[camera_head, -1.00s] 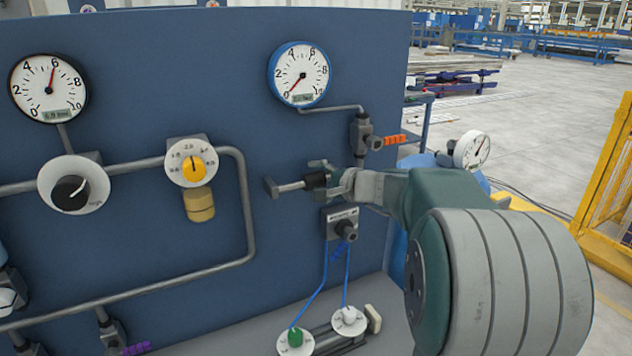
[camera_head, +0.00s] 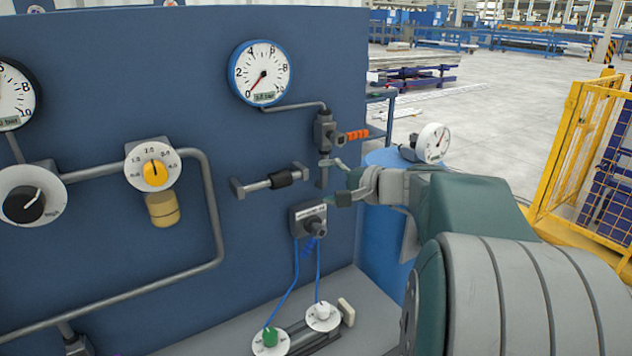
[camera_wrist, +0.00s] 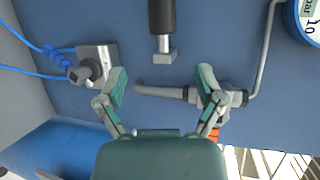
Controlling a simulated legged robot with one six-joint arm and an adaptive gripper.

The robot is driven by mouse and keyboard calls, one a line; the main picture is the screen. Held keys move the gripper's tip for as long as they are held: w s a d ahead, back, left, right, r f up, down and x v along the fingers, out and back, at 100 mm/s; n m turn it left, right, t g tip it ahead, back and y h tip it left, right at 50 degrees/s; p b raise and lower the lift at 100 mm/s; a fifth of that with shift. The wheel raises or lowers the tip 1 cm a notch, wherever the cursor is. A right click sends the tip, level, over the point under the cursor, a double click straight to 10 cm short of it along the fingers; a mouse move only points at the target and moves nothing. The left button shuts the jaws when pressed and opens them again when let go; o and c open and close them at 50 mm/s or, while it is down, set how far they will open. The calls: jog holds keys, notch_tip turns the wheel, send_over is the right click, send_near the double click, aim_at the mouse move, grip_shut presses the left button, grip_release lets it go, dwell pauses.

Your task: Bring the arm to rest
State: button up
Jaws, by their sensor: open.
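My gripper (camera_head: 341,182) is open and empty, right of a horizontal bar handle with a black grip (camera_head: 283,179) on the blue panel. In the wrist view my open fingers (camera_wrist: 161,84) are spread, and the black grip (camera_wrist: 162,18) lies beyond them, apart from both. A grey pipe stub (camera_wrist: 160,91) from the orange-handled valve shows between the fingertips; I cannot tell its exact distance. My arm reaches in from the lower right and is still extended towards the panel.
The blue panel (camera_head: 120,85) carries gauges, pipes and a yellow-knobbed regulator (camera_head: 155,173). A grey connector block (camera_head: 308,218) with blue hoses sits just below my gripper. A blue drum (camera_head: 381,215) with a gauge (camera_head: 433,143) stands behind my arm. A yellow fence (camera_head: 570,145) is at right; open floor lies behind.

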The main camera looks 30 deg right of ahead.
dwell(0.4)
jog(key=s+a+f+n+g+h, duration=0.1)
jog(key=s+a+f+n+g, duration=0.25)
jog(key=a, duration=0.35)
jog(key=s+a+f+n+g, duration=0.2)
jog(key=s+a+n, duration=0.1)
jog(key=s+a, duration=0.3)
jog(key=s+a+f+n+g+h, duration=0.1)
jog(key=s+a+f+n+g, duration=0.25)
jog(key=a, duration=0.35)
jog(key=s+f+n+h, duration=0.3)
jog(key=s+n+h, duration=0.1)
jog(key=s, duration=0.3)
jog(key=shift+s+a+n+t, duration=0.15)
jog(key=shift+s+n+t, duration=0.15)
jog(key=shift+s, duration=0.05)
